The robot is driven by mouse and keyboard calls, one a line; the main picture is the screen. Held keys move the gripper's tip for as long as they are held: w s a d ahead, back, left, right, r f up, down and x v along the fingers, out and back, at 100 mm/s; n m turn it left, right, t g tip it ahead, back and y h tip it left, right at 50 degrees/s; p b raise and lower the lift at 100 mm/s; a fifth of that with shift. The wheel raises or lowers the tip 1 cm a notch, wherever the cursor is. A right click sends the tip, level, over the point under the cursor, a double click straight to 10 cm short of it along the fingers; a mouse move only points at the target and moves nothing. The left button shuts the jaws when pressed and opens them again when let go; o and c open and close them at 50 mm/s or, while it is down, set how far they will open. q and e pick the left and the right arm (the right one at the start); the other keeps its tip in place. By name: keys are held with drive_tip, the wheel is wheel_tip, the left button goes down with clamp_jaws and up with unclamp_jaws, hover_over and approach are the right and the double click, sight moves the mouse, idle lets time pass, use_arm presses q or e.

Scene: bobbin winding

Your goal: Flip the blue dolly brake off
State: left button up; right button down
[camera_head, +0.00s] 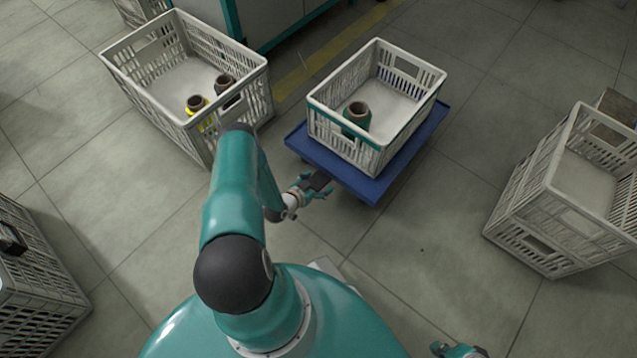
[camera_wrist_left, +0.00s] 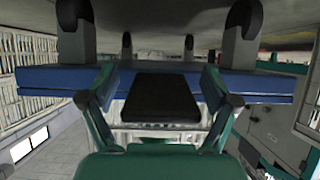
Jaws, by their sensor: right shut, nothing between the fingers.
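The blue dolly (camera_head: 372,187) stands on the floor with a crate on it; its edge (camera_wrist_left: 60,80) spans the left wrist view, upside down, with grey casters (camera_wrist_left: 242,35). A black flat plate (camera_head: 317,180), which looks like the brake pedal, sits at the dolly's near left edge. It also shows in the left wrist view (camera_wrist_left: 163,98). My left gripper (camera_head: 312,188) is open, with its teal fingers (camera_wrist_left: 160,85) on either side of the plate; I cannot tell whether they touch it. My right gripper (camera_head: 458,350) is at the bottom edge, partly cut off.
The white crate (camera_head: 341,137) on the dolly holds a green bobbin (camera_head: 356,118). Another crate (camera_head: 184,128) at the left holds two bobbins. More crates stand at the right (camera_head: 548,245) and far left (camera_head: 40,290). The floor right of the dolly is clear.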

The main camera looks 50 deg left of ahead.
use_arm(q)
drive_tip(key=shift+r, duration=0.1)
drive_tip(key=v, duration=1.2)
